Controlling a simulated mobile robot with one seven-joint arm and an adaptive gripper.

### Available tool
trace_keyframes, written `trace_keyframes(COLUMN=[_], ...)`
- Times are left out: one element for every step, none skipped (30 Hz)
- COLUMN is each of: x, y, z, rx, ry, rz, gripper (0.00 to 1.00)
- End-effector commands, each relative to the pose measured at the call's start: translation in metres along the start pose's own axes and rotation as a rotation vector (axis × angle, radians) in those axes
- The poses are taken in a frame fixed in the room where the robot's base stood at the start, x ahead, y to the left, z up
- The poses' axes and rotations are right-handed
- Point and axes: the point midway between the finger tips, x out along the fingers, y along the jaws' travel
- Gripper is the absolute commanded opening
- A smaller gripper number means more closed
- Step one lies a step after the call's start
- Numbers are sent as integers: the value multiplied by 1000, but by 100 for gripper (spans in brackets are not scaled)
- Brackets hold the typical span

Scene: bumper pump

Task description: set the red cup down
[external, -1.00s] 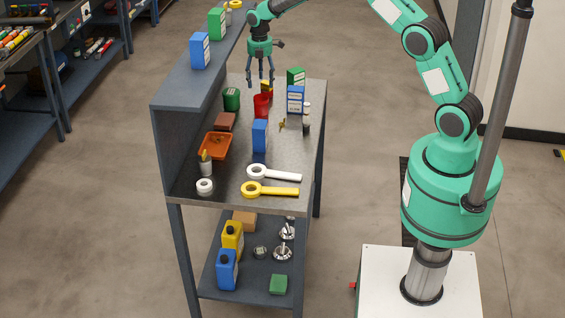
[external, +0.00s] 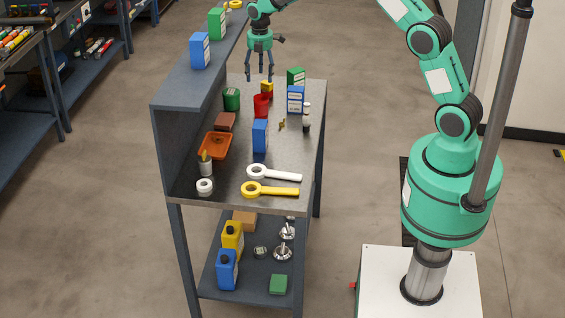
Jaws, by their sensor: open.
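The red cup (external: 261,106) stands on the grey top of the workbench (external: 285,140), toward its far end. My gripper (external: 259,78) is above the cup with its fingers pointing down. It is open and empty, with a visible gap between the fingertips and the cup's rim. A small yellow thing (external: 267,87) shows just behind the cup.
A green cup (external: 231,99) and a brown block (external: 225,122) are left of the red cup. Blue boxes (external: 260,136) (external: 295,99) and a green box (external: 295,77) stand nearby. An orange tray (external: 215,145) and two wrenches lie nearer. A raised shelf borders the left side.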

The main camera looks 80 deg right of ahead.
Motion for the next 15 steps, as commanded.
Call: trace_keyframes(x=[-16,-25,-37,-46,-56,-68,-78,-87,-99,-107,-116,-127,-136,-143,-154], y=[-5,-9,-14,-18,-24,-30,-36,-42,-50,-56,-62,-71,-78,-84,-94], z=[-9,-14,-21,-27,-32,-40,-46,-51,-59,-64,-69,-76,-81,-86,-92], rx=[15,28,47,62,78,99,115,131,153,169,186,208,224,240,262], ry=[0,0,0,1,2,3,4,6,8,10,12,15,18,20,24], rz=[12,18,25,33,38,47,55,60,69,75,82,90,97,103,111], gripper=[64,64,64,64,64,64,64,64,64,64,64,64,64,64,64])
